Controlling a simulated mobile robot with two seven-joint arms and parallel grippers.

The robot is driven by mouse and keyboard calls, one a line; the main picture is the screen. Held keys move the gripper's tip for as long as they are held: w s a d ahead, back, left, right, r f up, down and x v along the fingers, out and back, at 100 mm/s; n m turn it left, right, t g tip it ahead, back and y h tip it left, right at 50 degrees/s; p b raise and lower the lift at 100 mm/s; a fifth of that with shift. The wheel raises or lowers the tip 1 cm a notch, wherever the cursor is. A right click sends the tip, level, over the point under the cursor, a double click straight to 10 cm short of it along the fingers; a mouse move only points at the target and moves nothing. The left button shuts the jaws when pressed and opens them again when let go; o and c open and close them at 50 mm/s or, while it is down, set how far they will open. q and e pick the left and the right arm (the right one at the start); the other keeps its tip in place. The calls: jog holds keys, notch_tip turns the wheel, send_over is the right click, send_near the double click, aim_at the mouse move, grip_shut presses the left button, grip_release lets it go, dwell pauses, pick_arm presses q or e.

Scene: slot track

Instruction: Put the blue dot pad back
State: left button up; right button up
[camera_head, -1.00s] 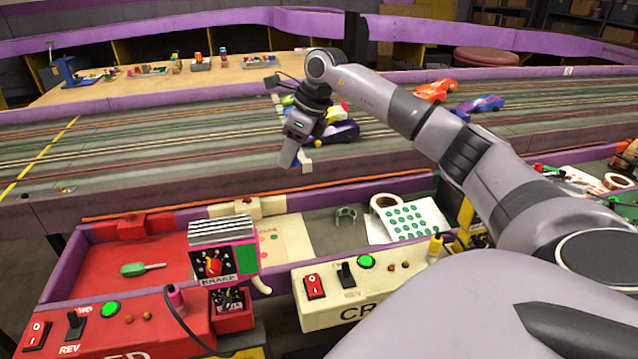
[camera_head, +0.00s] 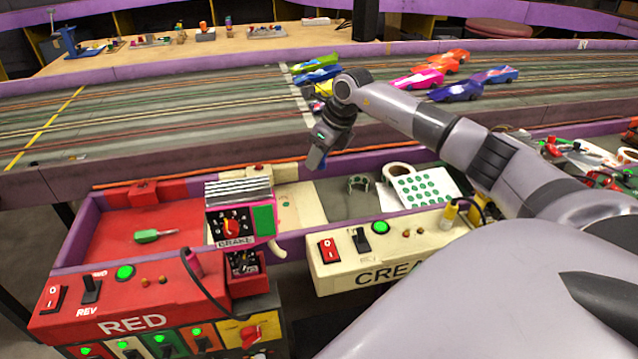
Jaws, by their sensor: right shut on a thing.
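My right gripper (camera_head: 318,157) comes in from the right and hangs pointing down above the back wall of the cream bay. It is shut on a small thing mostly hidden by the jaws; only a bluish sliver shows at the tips. I cannot make out dots on it. No blue dot pad shows clearly elsewhere. A white pad with green dots (camera_head: 424,187) lies in the cream bay's tray, to the right of and below the gripper. My left gripper is not in view.
The red bay (camera_head: 150,220) holds a green-handled tool (camera_head: 155,236). A brake box (camera_head: 240,212) stands between the bays. Several toy cars stand on the track behind.

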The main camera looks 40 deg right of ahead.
aim_at(313, 190)
jog(key=shift+f+b, duration=0.4)
jog(key=shift+f, duration=3.2)
jog(key=shift+f, duration=0.1)
jog(key=o, duration=1.1)
jog(key=shift+c, duration=0.2)
jog(key=shift+r, duration=0.2)
jog(key=p+v, duration=0.1)
jog(key=v, duration=1.1)
jog(key=shift+p, duration=0.35)
jog(key=shift+f, duration=0.1)
